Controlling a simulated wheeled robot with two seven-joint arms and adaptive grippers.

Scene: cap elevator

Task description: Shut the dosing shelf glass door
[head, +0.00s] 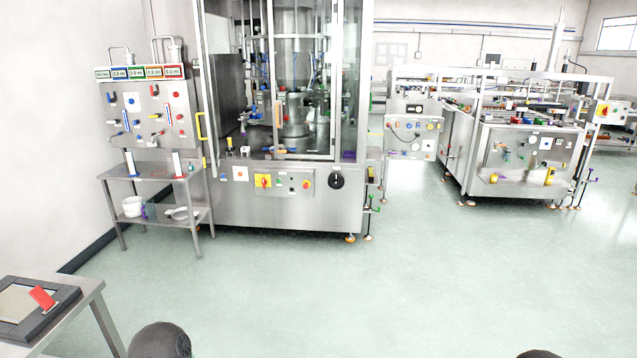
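The dosing shelf (150,172) is a steel stand against the left wall, under a panel (172,92) with valves and coloured labels reading 0.5 ml. To its right stands a tall steel cabinet (235,208) with glass panes in metal frames. A yellow handle (201,126) is on the cabinet's left side beside the shelf, and an orange handle (277,114) is on a front frame. I cannot tell which pane is the named door or how far it stands open. Neither gripper is in view; only dark rounded parts of mine show at the bottom edge.
A steel table (92,288) with a dark tablet-like device (25,312) and a red piece (42,297) stands at the lower left. A white bucket (132,206) is on the lower shelf. Another machine (520,150) stands at the right. The green floor (330,280) in front is clear.

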